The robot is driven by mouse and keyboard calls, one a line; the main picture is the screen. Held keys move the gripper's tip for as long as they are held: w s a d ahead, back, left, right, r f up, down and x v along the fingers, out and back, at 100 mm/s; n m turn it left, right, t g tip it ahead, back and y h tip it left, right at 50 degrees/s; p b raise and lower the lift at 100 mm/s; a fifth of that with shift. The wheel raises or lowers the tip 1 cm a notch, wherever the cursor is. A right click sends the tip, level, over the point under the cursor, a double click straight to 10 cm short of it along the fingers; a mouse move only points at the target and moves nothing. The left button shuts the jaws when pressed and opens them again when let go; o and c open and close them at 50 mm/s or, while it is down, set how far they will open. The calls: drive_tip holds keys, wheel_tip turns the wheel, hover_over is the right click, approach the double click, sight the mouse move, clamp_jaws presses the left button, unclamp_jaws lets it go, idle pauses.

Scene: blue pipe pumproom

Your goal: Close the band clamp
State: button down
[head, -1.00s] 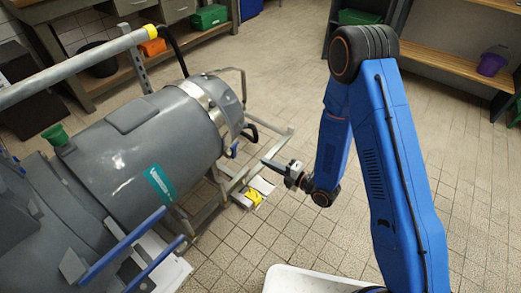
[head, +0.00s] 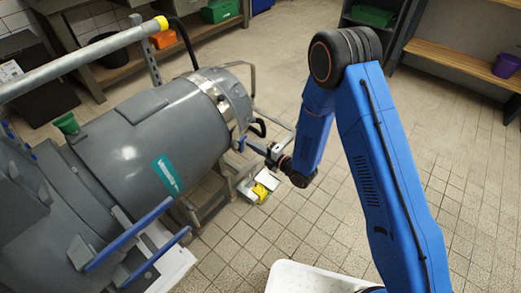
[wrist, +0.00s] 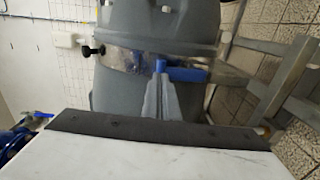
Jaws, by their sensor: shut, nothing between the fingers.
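The band clamp is a shiny metal band (head: 209,86) around the end of the large grey vessel (head: 125,140). In the wrist view the band (wrist: 125,60) crosses the picture, with a blue lever (wrist: 187,74) sticking out sideways to the right. The blue lever is small in the head view (head: 240,145). My gripper (wrist: 160,80) is shut and empty, its fingertips at the left part of the lever. I cannot tell whether they touch it. In the head view my gripper (head: 256,147) is beside the vessel's end, its tips hard to make out.
A metal frame (head: 225,178) stands under the vessel, with a yellow object (head: 260,191) near its foot. A white tray (head: 300,277) is at the front. Tiled floor is free to the right.

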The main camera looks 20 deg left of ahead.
sight(243, 138)
drive_tip(key=shift+w+a, duration=0.25)
drive_tip(key=shift+a, duration=0.45)
drive_tip(key=shift+w+a+r, duration=0.15)
drive_tip(key=shift+w+a, duration=0.15)
drive_tip(key=shift+a, duration=0.45)
drive_tip(key=shift+r, duration=0.1)
drive_tip(key=shift+w+d, duration=0.1)
